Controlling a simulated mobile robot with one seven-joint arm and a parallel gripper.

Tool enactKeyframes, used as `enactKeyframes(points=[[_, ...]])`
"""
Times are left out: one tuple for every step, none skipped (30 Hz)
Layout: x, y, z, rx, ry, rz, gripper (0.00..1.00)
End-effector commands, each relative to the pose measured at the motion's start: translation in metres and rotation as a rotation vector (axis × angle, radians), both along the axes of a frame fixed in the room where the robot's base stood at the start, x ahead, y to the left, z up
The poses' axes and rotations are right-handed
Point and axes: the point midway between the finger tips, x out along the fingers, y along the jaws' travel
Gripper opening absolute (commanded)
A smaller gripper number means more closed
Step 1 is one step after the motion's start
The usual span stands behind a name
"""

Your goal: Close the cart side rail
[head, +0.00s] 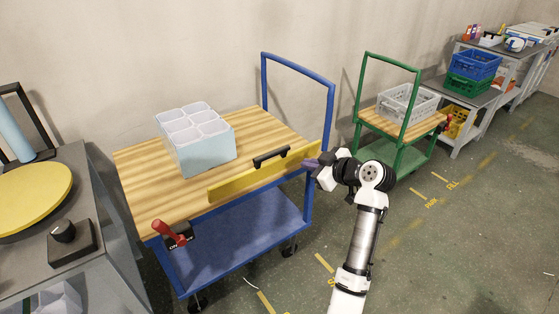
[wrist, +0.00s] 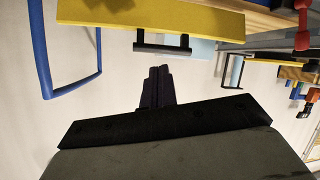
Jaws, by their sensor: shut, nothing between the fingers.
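The cart (head: 200,252) has a blue frame and a striped wooden top. Its side rail is a yellow bar (head: 232,184) along the near long side, with a black handle (head: 270,157) on its upper edge. In the wrist view the yellow rail (wrist: 150,18) crosses the top, and its handle (wrist: 162,47) lies just beyond my fingertips. My gripper (head: 311,163) is shut and empty near the rail's right end. Its dark fingers show together in the wrist view (wrist: 157,72). They appear apart from the handle; whether they touch the rail is unclear in the head view.
A pale blue compartment box (head: 205,155) stands on the cart top. A red lever switch (head: 172,233) sits at its near left corner. A grey table with a yellow disc (head: 35,190) is at left. A green cart (head: 400,160) stands behind my arm. Floor at right is clear.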

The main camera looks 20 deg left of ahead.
Motion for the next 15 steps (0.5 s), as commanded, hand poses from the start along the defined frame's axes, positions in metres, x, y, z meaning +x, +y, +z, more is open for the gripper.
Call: enactKeyframes(points=[[-0.005, -0.002, -0.002, -0.059, -0.112, 0.034, 0.00], [-0.007, -0.002, -0.002, -0.098, -0.182, 0.058, 0.00], [-0.010, -0.003, -0.001, -0.149, -0.277, 0.086, 0.00], [-0.012, -0.003, 0.000, -0.189, -0.346, 0.107, 0.00], [-0.015, -0.003, 0.000, -0.228, -0.416, 0.131, 0.00], [-0.018, -0.003, 0.001, -0.281, -0.506, 0.160, 0.00], [-0.021, -0.003, 0.002, -0.318, -0.569, 0.179, 0.00], [-0.023, -0.004, 0.002, -0.354, -0.630, 0.198, 0.00], [-0.026, -0.004, 0.003, -0.400, -0.704, 0.222, 0.00], [-0.028, -0.003, 0.004, -0.433, -0.756, 0.239, 0.00], [-0.030, -0.003, 0.005, -0.462, -0.805, 0.255, 0.00], [-0.032, -0.003, 0.006, -0.497, -0.859, 0.271, 0.00], [-0.033, -0.004, 0.007, -0.519, -0.894, 0.282, 0.00], [-0.035, -0.004, 0.007, -0.540, -0.925, 0.291, 0.00], [-0.036, -0.004, 0.008, -0.563, -0.958, 0.302, 0.00]])
